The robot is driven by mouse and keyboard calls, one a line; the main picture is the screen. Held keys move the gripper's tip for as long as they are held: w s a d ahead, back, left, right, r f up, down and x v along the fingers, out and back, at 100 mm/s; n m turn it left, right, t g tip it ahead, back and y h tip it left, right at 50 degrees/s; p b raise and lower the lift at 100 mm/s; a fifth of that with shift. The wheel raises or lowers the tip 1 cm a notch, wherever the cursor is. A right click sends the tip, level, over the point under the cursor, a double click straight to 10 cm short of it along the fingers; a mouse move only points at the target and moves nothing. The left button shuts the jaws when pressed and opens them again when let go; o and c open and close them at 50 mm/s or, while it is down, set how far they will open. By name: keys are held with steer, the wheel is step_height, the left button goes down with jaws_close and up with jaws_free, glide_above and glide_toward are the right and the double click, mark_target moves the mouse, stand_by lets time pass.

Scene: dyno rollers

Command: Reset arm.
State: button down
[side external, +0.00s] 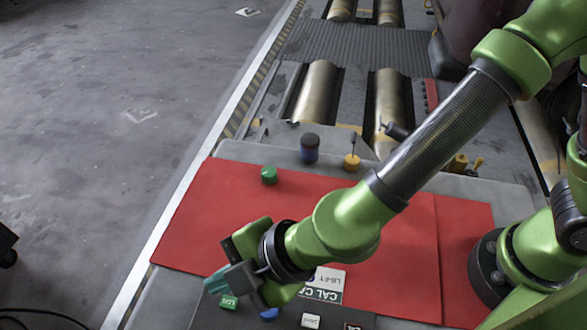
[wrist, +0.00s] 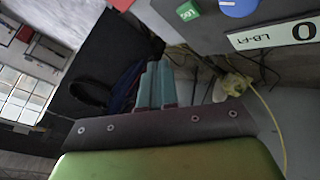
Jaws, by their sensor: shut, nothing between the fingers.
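My gripper (side external: 217,282) is at the lower left of the side external view, over the near left part of the red mat and beside a dark control panel. Its teal fingers are together, with nothing seen between them. In the wrist view the two teal fingers of the gripper (wrist: 157,86) also lie side by side, pointing away from the panel's face. My green arm reaches across from the right and hides part of the mat and panel.
The red mat (side external: 205,225) is bare at left.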

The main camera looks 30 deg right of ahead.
steer(key=shift+w+d+f, duration=0.1)
steer(key=shift+d+f, duration=0.05)
steer(key=shift+d, duration=0.05)
steer(key=shift+w+d+f+m+h, duration=0.15)
steer(key=shift+d+f+h, duration=0.1)
steer(key=shift+d+h, duration=0.15)
steer(key=shift+w+d+f+m+h, duration=0.15)
steer(key=shift+d+f+h, duration=0.15)
steer(key=shift+d, duration=0.2)
steer(key=w+d+r+m+h, duration=0.2)
steer(key=d+m, duration=0.2)
steer(key=d, duration=0.5)
steer(key=w+d+r+m+h, duration=0.2)
steer(key=d+m+h, duration=0.15)
steer(key=d, duration=0.45)
steer(key=w+d+r+m+h, duration=0.15)
steer(key=d+m, duration=0.25)
steer(key=d, duration=0.5)
steer(key=s+d+r+m+t+y, duration=0.1)
steer(key=s+d+r+m, duration=0.1)
steer(key=d+r+m, duration=0.2)
steer(key=s+d+r+m+t+y, duration=0.1)
steer(key=s+d+r+m, duration=0.2)
steer(key=d+m, duration=0.5)
steer(key=shift+s+d+r+y, duration=0.35)
steer(key=shift+d+r, duration=0.35)
steer(key=shift+r, duration=0.15)
